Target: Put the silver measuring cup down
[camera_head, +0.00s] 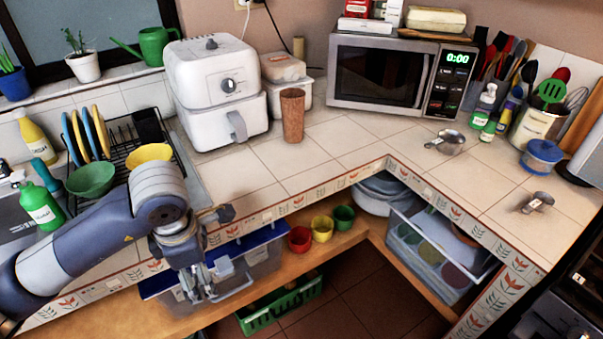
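A silver measuring cup (450,141) rests on the tiled counter in front of the microwave, its handle pointing left. A second, smaller silver metal piece (539,201), which looks like another measuring cup, lies on the counter further right, near the front edge. My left gripper (205,290) points down in front of the counter's left front edge, far from both. No cup shows in it, and I cannot tell whether its fingers are open or shut. My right gripper is out of view.
A white air fryer (215,90), brown tumbler (292,115) and microwave (390,76) stand along the back. The counter's middle is clear. Storage bins (437,260) sit on the shelf below.

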